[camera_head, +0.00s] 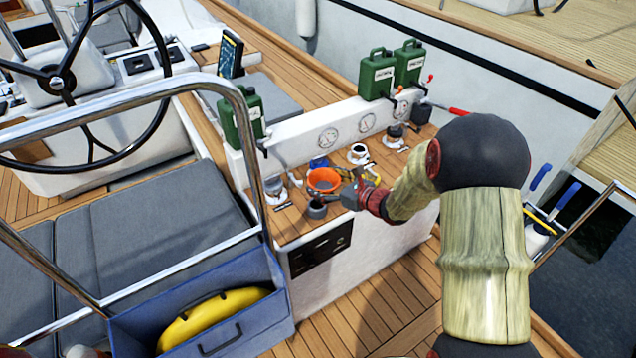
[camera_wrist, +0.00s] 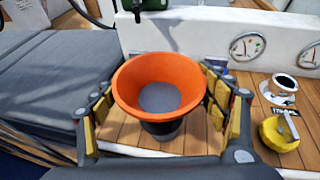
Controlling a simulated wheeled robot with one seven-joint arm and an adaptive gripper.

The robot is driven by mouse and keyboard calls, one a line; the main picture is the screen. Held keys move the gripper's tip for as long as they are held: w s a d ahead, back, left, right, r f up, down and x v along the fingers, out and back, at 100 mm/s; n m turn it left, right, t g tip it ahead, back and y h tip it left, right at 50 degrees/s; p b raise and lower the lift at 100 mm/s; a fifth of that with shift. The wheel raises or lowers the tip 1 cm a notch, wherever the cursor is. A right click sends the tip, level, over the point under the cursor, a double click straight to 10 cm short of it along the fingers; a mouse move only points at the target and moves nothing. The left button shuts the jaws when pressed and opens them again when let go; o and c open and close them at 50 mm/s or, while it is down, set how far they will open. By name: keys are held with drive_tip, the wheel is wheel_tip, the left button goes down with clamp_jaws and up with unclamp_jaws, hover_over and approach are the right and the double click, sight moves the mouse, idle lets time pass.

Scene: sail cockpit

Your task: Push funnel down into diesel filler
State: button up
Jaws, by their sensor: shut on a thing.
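The orange funnel (camera_head: 322,186) stands mouth up, roughly upright, over the wooden counter, with a grey inner bottom. In the wrist view the funnel (camera_wrist: 158,68) sits between the yellow-padded fingers of my gripper (camera_wrist: 161,98), which is shut on it. In the head view my gripper (camera_head: 338,193) reaches in from the right. A dark cylindrical part (camera_wrist: 162,129) shows under the funnel's front; I cannot tell whether it is the neck or a fitting below. The diesel filler cannot be made out, and any opening under the funnel is hidden.
White-ringed deck fittings (camera_head: 358,153) stand right of the funnel; a yellow object (camera_wrist: 279,134) lies nearby. Green jerrycans (camera_head: 377,75) stand on the white ledge behind, with gauges in its face. A steel rail (camera_head: 247,135) and a grey-lidded fitting (camera_head: 274,187) lie to the left.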

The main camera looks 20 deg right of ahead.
drive_tip(key=s+d+r+p, duration=0.4)
drive_tip(key=s+r+p, duration=0.1)
drive_tip(key=s+r, duration=0.4)
drive_tip(key=shift+s+d, duration=0.25)
drive_tip(key=shift+d, duration=0.05)
idle(1.1)
